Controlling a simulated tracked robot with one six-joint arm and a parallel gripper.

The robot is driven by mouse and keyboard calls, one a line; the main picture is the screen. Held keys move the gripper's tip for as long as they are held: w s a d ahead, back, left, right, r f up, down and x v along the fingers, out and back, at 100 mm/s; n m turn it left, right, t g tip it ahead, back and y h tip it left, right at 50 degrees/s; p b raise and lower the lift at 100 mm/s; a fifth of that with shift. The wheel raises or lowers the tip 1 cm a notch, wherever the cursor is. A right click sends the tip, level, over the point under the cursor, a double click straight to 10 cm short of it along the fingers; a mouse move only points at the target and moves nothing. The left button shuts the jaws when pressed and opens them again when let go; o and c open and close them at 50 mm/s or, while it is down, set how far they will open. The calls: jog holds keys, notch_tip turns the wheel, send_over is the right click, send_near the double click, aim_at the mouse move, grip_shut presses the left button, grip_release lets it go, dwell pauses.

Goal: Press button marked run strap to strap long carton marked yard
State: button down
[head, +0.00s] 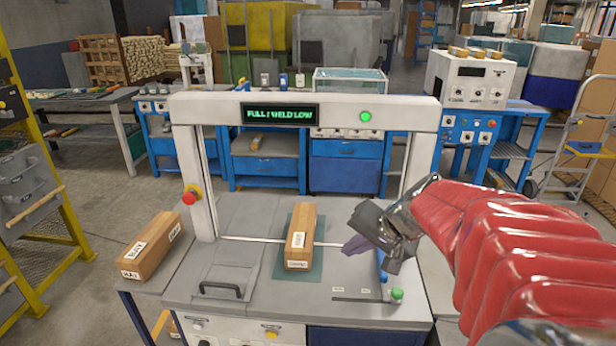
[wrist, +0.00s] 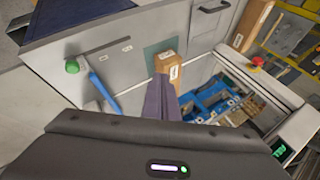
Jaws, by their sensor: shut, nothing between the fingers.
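A long wood-brown carton (head: 300,238) with white labels lies on a green mat (head: 303,274) under the white arch (head: 300,112) of the strapping machine. Its lettering is too small to read surely. It also shows in the wrist view (wrist: 172,48). My gripper (head: 352,246) is shut and empty, above the table just right of the carton; its purple fingers also show in the wrist view (wrist: 160,98). A green button (head: 397,294) stands at the table's front right; it also shows in the wrist view (wrist: 72,66). The small marks beside it are unreadable.
The arch display (head: 280,113) reads "FULL / WELD LOW", with a green lamp (head: 365,116) beside it. A red stop button (head: 190,196) is on the left post. Another labelled carton (head: 152,246) lies left. A blue handle (head: 383,267) stands near the green button.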

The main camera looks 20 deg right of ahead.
jog(key=d+f+m+t+h, duration=0.2)
jog(key=d+m, duration=0.5)
jog(key=d, duration=1.5)
jog(key=shift+s+d+f+h, duration=0.15)
jog(key=shift+s+f+h, duration=0.2)
jog(key=shift+f, duration=0.4)
jog(key=shift+w, duration=0.25)
jog(key=w+d, duration=0.4)
jog(key=w, duration=0.3)
jog(key=shift+w, duration=0.25)
jog(key=shift+d, duration=0.1)
jog(key=shift+w+d, duration=0.2)
jog(key=shift+w, duration=0.1)
